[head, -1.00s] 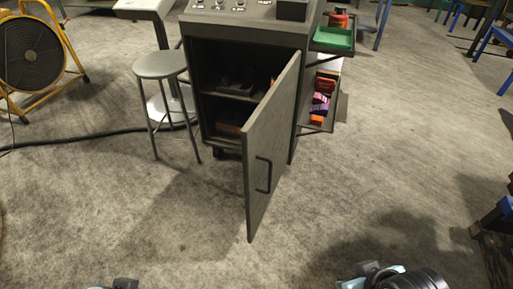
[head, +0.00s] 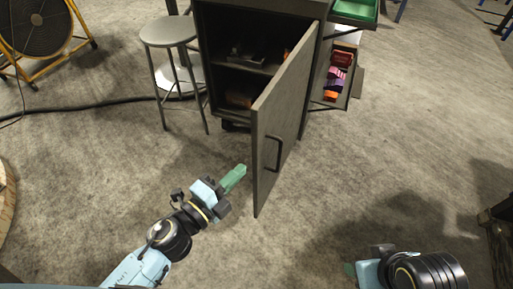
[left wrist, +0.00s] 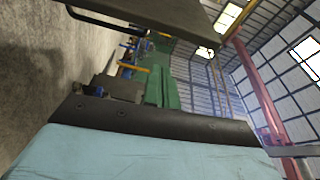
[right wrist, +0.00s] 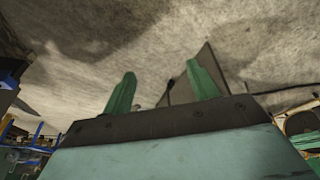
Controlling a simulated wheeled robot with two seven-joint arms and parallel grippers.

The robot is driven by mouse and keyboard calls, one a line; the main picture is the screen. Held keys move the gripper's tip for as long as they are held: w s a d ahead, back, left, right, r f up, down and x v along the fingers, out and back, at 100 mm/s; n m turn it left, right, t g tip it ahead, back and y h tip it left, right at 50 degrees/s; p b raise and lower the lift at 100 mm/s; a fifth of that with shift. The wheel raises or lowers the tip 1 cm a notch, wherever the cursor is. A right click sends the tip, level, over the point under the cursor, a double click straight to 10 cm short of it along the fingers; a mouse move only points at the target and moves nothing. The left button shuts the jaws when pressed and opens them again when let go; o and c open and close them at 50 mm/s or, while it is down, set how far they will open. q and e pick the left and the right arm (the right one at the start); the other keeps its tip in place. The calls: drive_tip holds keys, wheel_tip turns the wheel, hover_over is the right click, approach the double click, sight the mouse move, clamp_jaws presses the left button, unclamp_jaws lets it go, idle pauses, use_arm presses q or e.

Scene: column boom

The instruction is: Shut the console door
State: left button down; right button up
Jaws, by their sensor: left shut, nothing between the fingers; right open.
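The console door (head: 283,125) is a grey panel standing wide open, hinged at the right side of the console (head: 213,60). Its dark bar handle (head: 274,153) is on the face turned right. The door also shows along the top of the left wrist view (left wrist: 165,10). My left gripper (head: 238,176) is shut and empty, just left of the door's free lower edge, on its inner side; whether it touches is unclear. My right gripper (right wrist: 162,90) is open and empty; in the head view it is low right, clear of the door.
A grey stool (head: 168,32) stands left of the console. Side trays, one green (head: 355,12), hang on its right. A yellow-framed fan (head: 40,30) is at far left, and a black cable (head: 90,108) crosses the floor. The floor right of the door is clear.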

sight(256, 149)
use_arm(q)
drive_tip(key=shift+m+g+h, duration=0.5)
drive_tip(key=shift+m+h, duration=0.1)
drive_tip(key=shift+m, duration=0.3)
drive_tip(key=shift+w+d+f+b, duration=0.1)
drive_tip(key=shift+w+d+b, duration=0.1)
drive_tip(key=shift+w+d, duration=0.85)
drive_tip(key=shift+w+d+f+b, duration=0.15)
drive_tip(key=shift+w+d+b, duration=0.15)
drive_tip(key=shift+w, duration=1.4)
drive_tip(key=shift+w+d+f+b, duration=0.15)
drive_tip(key=shift+w+d, duration=0.55)
drive_tip(key=shift+w, duration=0.65)
use_arm(e)
drive_tip(key=w+a+r+t+y, duration=0.1)
drive_tip(key=w+a+r+t, duration=0.1)
drive_tip(key=w, duration=0.3)
drive_tip(key=shift+w+t, duration=0.3)
drive_tip(key=shift+t, duration=0.5)
